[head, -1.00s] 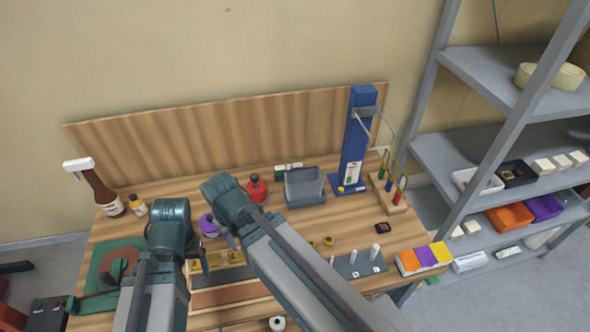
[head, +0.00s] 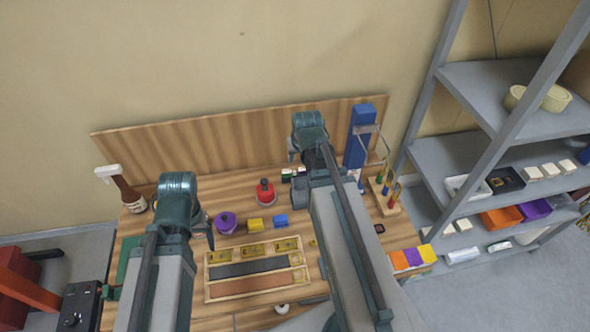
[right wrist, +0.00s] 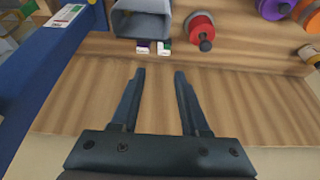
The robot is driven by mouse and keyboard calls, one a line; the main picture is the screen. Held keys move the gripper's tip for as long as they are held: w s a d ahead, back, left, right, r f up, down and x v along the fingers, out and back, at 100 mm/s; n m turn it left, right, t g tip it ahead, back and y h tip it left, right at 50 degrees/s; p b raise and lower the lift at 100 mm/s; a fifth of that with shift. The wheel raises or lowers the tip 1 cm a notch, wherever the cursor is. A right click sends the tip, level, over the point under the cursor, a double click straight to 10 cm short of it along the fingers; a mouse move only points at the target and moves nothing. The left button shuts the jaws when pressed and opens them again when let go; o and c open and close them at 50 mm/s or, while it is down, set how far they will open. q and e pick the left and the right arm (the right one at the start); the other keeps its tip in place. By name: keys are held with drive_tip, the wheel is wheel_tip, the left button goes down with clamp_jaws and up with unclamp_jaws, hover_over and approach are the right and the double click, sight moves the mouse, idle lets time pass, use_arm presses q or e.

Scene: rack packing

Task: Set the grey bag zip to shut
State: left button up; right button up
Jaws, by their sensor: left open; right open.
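A grey open-topped container (right wrist: 142,22) shows at the top of the right wrist view; it is the only grey bag-like thing I can make out. No zip or zip pull can be made out on it. In the head view my right arm hides most of it. My right gripper (head: 309,155) is open and empty, over the back of the bench near the backboard. In the right wrist view its open fingers (right wrist: 160,72) point toward the container, apart from it. My left gripper (head: 182,218) is open and empty over the left of the bench, left of a purple pot (head: 226,223).
A red pot (head: 265,193) and small yellow (head: 262,226) and blue (head: 280,221) blocks stand mid-bench. A tray with strips (head: 214,292) lies in front. A blue post (head: 357,138) rises behind my right arm. A brown spray bottle (head: 127,193) stands left. Shelves (head: 470,88) stand right.

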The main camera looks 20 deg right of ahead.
sight(295, 176)
drive_tip(key=b+x, duration=1.2)
drive_tip(key=x, duration=0.1)
drive_tip(key=shift+w+f, duration=0.1)
drive_tip(key=shift+f, duration=0.15)
clamp_jaws()
idle(1.0)
